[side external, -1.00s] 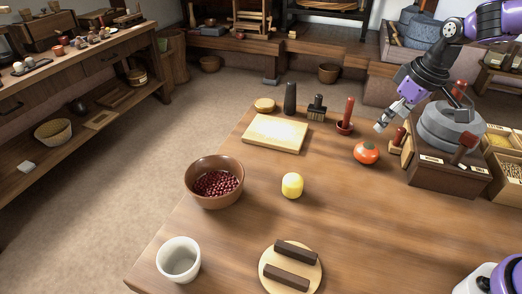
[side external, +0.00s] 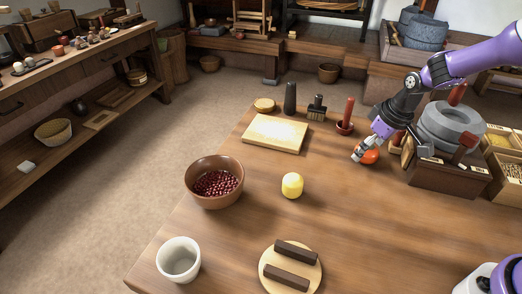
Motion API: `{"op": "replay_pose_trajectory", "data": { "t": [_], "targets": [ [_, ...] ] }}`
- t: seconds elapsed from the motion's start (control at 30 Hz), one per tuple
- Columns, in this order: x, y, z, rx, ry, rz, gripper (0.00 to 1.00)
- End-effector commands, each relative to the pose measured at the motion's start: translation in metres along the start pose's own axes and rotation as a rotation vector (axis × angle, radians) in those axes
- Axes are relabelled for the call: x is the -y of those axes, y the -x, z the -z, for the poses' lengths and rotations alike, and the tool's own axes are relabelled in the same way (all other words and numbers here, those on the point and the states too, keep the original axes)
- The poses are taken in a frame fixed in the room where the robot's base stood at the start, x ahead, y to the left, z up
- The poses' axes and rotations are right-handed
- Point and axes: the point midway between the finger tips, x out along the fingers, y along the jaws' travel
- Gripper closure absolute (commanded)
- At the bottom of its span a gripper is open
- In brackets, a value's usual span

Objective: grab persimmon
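The orange-red persimmon (side external: 371,157) sits on the wooden table at the right, left of the stone quern. My gripper (side external: 359,154) is low at the persimmon and covers part of it from this side. The fingers look close against or around the fruit, but the view is too small to tell whether they touch it or how far apart they are.
The stone quern (side external: 449,128) on its dark box stands close to the right of my gripper. A red-handled tool (side external: 347,115) stands just behind. A yellow cylinder (side external: 292,185), a bowl of red beans (side external: 214,181) and a pale board (side external: 275,133) lie left.

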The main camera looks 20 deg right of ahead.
Motion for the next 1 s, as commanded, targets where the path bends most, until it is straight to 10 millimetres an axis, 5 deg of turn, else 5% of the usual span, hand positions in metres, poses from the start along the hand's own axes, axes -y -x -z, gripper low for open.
{"op": "replay_pose_trajectory", "data": {
  "t": [0.03, 0.1, 0.17, 0.63, 0.87, 1.0],
  "targets": [
    [0.000, 0.000, 0.000, 0.000, 0.000, 0.000, 0.25],
    [0.000, 0.000, 0.000, 0.000, 0.000, 0.000, 0.60],
    [0.000, 0.000, 0.000, 0.001, 0.000, 0.000, 0.74],
    [0.000, 0.005, 0.001, 0.003, -0.001, 0.001, 0.74],
    [-0.001, 0.037, 0.011, -0.005, 0.000, -0.001, 0.74],
    [0.028, 0.058, 0.011, -0.004, 0.006, 0.001, 0.74]
  ]
}}
